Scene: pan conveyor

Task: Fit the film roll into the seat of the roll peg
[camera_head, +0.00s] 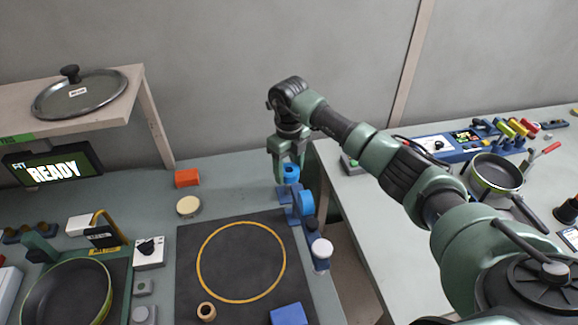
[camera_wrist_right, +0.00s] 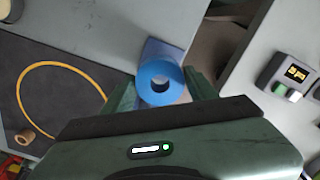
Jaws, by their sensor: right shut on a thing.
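My right gripper (camera_head: 289,165) is at the far right edge of the grey table, pointing down. It is shut on the blue film roll (camera_head: 291,174). The wrist view shows the right gripper (camera_wrist_right: 161,95) with a finger on each side of the film roll (camera_wrist_right: 147,74), whose round centre hole faces the camera. A blue stand with a rounded blue part (camera_head: 306,203) is just on the near side of the held roll. I take it for the roll peg, but cannot make out its seat. A blue-grey plate (camera_wrist_right: 165,50) shows behind the roll. My left gripper is out of view.
A black mat (camera_head: 190,270) with a yellow ring and a tan ring (camera_head: 206,312) lies left of the stand. A white-topped knob (camera_head: 321,249) is on the near side of it. An orange block (camera_head: 187,178) and cream disc (camera_head: 188,207) lie left. A gap separates the right table (camera_head: 400,220).

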